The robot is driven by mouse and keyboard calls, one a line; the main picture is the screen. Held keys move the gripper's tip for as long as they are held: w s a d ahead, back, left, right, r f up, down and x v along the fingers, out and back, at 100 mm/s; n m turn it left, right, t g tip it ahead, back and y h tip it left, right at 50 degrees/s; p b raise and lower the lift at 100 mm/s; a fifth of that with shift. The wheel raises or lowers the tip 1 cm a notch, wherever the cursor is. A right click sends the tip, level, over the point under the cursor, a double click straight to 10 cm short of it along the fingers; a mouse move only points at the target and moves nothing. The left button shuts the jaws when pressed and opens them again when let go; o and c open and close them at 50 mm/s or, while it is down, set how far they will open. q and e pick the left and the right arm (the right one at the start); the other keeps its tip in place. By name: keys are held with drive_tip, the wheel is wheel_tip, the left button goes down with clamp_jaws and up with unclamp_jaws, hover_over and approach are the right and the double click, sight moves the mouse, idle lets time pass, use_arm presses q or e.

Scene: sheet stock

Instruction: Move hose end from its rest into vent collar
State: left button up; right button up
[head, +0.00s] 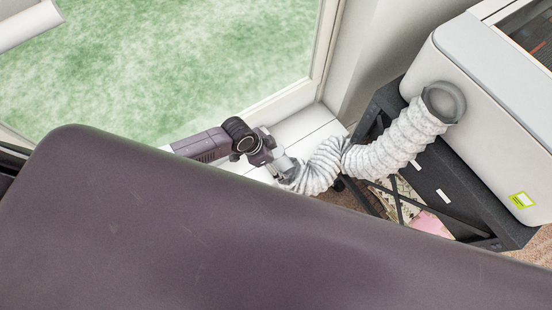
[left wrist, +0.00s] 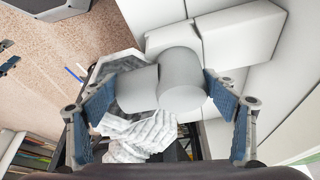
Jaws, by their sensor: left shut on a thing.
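A ribbed white hose (head: 395,140) runs from a dark grey ring (head: 444,101) on the pale machine down and left to my left gripper (head: 278,164). In the left wrist view the hose end is a smooth light grey piece (left wrist: 180,80) of two short cylinders, with the crumpled hose (left wrist: 135,135) behind it. The blue-padded fingers of my left gripper (left wrist: 167,88) stand on both sides of this piece and are shut on it. I cannot make out a separate vent collar or the rest. My right gripper is not in view.
The pale machine (head: 490,110) stands on a dark stand (head: 440,190) at the right. A window (head: 200,60) with a white frame is beyond my left arm, with white blocks or panels (head: 305,122) below it. My own dark body covers the lower part of the head view.

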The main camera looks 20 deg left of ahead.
use_arm(q)
drive_tip(key=shift+s+f, duration=0.25)
drive_tip(key=o, duration=1.3)
drive_tip(key=shift+w+r, duration=0.1)
drive_tip(key=shift+w, duration=0.1)
drive_tip(key=shift+r, duration=0.15)
drive_tip(key=p+v, duration=0.6)
drive_tip(key=p, duration=0.1)
drive_tip(key=shift+s+a+r, duration=0.1)
drive_tip(key=shift+a+r, duration=0.05)
drive_tip(key=shift+r, duration=0.2)
